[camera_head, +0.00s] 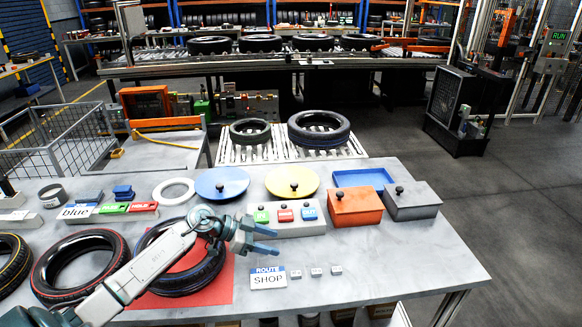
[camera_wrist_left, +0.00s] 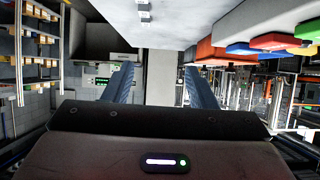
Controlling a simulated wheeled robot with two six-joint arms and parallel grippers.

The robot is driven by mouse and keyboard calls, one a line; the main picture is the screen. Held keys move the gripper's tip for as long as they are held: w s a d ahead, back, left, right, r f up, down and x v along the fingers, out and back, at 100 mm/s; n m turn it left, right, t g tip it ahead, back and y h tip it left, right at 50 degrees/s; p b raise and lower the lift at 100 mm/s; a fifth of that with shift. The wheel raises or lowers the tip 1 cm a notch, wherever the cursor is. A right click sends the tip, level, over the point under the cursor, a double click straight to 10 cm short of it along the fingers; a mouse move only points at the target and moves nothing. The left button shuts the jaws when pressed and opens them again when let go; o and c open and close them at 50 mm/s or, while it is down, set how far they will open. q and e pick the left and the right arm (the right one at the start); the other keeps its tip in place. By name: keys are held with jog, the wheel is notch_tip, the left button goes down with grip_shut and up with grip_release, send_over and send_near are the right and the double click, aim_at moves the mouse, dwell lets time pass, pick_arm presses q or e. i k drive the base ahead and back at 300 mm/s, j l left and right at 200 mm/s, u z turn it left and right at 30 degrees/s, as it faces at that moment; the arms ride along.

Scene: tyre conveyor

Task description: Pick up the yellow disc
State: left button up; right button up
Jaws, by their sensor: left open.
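The yellow disc (camera_head: 276,182) lies flat on the grey table, with a small black knob at its centre. It is behind the button box, between the blue disc (camera_head: 222,181) and the blue tray. My left gripper (camera_head: 265,240) is open and empty in the head view, its blue fingers pointing right. It is nearer the camera than the yellow disc, just in front of the button box, and apart from the disc. In the left wrist view the open fingers (camera_wrist_left: 160,82) have nothing between them. My right gripper is not in view.
A button box (camera_head: 290,229) with green, red and blue buttons stands before the yellow disc. An orange box (camera_head: 355,208), a grey box (camera_head: 412,202) and a blue tray (camera_head: 362,170) are to its right. Tyres lie at left. The table's front right is clear.

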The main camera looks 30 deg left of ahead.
aim_at(286, 182)
jog(key=i+j, duration=0.9)
